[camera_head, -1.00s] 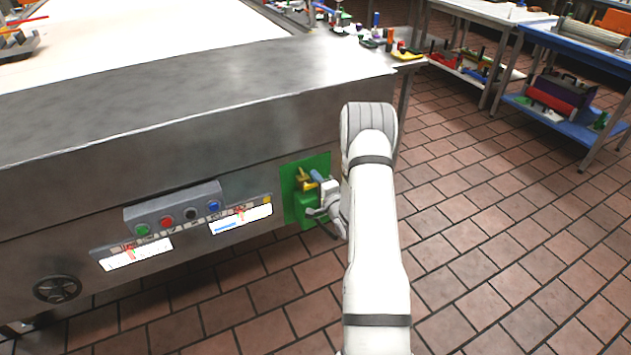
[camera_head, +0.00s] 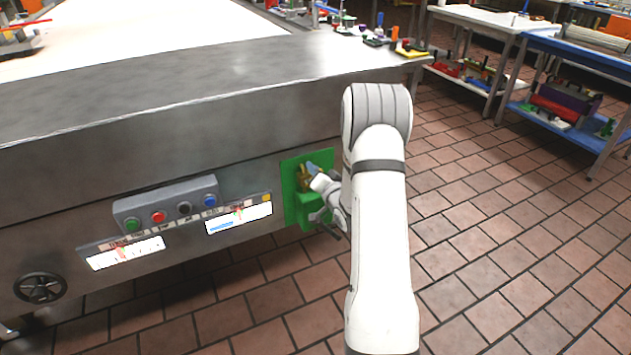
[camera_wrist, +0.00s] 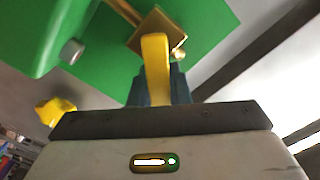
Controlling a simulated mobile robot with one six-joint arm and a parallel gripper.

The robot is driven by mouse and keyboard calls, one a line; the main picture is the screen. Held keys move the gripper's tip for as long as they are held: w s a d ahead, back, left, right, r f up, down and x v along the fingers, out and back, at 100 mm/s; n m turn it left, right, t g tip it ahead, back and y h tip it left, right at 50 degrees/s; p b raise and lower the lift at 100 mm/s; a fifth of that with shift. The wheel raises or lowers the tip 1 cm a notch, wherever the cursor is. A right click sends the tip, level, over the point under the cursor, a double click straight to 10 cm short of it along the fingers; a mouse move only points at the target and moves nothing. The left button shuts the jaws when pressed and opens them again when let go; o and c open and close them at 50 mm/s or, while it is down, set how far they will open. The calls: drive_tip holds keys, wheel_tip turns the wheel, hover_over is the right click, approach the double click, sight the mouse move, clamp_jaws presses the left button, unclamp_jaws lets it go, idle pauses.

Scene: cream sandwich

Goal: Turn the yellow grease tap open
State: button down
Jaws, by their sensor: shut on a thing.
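The yellow grease tap (camera_wrist: 155,62) is a flat yellow lever on a square brass body (camera_wrist: 158,27), mounted on a green panel. In the head view the tap (camera_head: 304,180) is small and partly covered by my gripper. My gripper (camera_wrist: 160,92) is shut on the tap's lever, with a dark blue finger on either side of it. In the head view my gripper (camera_head: 312,170) reaches the panel from the right, and its fingertips are hard to make out.
The green panel (camera_head: 289,207) sits on the steel machine's side, with a green box (camera_wrist: 50,30) beside the tap. A second yellow piece (camera_wrist: 55,110) shows at lower left. A button box (camera_head: 165,205) is left of the panel. Tiled floor on the right is open.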

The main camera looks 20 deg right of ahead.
drive_tip(key=n+b, duration=0.1)
drive_tip(key=a+n+b, duration=0.1)
drive_tip(key=n+b, duration=0.2)
drive_tip(key=shift+a+r+n+b, duration=0.15)
drive_tip(key=shift+r+n+b, duration=0.15)
drive_tip(key=shift+b, duration=0.1)
drive_tip(key=n+b, duration=0.2)
drive_tip(key=a+n+b, duration=0.1)
drive_tip(key=n+b, duration=0.1)
drive_tip(key=shift+a+r, duration=0.2)
drive_tip(key=shift+r, duration=0.2)
drive_tip(key=shift+a+r, duration=0.1)
drive_tip(key=c, duration=1.4)
unclamp_jaws()
drive_tip(key=shift+b, duration=0.3)
drive_tip(key=shift+o, duration=0.2)
drive_tip(key=s+p, duration=0.1)
drive_tip(key=s, duration=0.6)
drive_tip(key=shift+s, duration=0.4)
